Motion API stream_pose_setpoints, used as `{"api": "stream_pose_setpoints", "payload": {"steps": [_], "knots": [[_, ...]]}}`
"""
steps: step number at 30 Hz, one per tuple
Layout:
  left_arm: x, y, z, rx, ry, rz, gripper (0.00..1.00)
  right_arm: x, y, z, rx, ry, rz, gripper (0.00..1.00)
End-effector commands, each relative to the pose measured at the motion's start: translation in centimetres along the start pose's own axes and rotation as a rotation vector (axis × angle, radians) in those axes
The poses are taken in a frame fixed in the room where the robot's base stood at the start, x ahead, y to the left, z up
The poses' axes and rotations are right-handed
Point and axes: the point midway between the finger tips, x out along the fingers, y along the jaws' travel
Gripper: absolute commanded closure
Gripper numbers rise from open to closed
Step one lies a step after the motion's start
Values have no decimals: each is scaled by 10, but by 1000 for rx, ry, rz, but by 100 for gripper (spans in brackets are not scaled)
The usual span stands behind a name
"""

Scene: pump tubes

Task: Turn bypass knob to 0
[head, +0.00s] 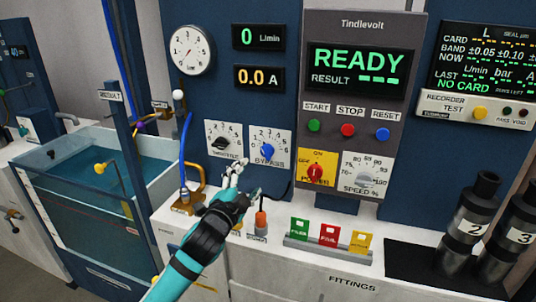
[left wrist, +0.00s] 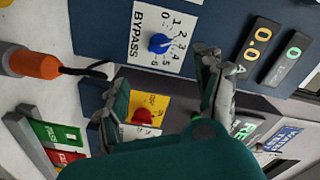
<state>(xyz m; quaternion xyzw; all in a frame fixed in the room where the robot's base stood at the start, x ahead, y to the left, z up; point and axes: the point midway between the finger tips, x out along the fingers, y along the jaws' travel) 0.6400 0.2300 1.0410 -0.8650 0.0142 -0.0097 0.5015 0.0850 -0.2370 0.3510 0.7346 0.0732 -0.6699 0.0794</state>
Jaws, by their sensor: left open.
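The bypass knob (head: 267,150) is blue and sits on a white dial plate marked BYPASS, with numbers around it. In the left wrist view the knob (left wrist: 159,43) is above and between my fingers, apart from them. I cannot tell for certain which number it points at. My left gripper (head: 243,184) is open and empty, in front of the panel, below and left of the knob in the head view. Its two spread fingers (left wrist: 158,104) also show in the left wrist view. My right gripper is not in view.
The throttle knob (head: 220,141) is left of the bypass dial; the red power switch (head: 315,172) and speed dial (head: 364,180) are right. An orange-handled plug (head: 261,219) stands below. Green, red and yellow cards stand in a rack (head: 322,252). The display (head: 361,71) reads READY.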

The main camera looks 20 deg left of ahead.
Motion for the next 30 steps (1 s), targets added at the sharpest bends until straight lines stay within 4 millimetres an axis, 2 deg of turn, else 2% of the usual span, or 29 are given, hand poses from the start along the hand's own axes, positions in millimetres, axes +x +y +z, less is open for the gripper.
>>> {"api": "stream_pose_setpoints", "payload": {"steps": [9,18,24,30], "knots": [[70,-2,-1,-4,-1,0,31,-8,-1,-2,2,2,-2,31],[125,-1,-1,-3,-1,1,31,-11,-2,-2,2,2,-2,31],[145,0,0,-3,-1,1,31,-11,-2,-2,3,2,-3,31],[150,1,0,-3,0,2,31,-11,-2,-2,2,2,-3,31]]}}
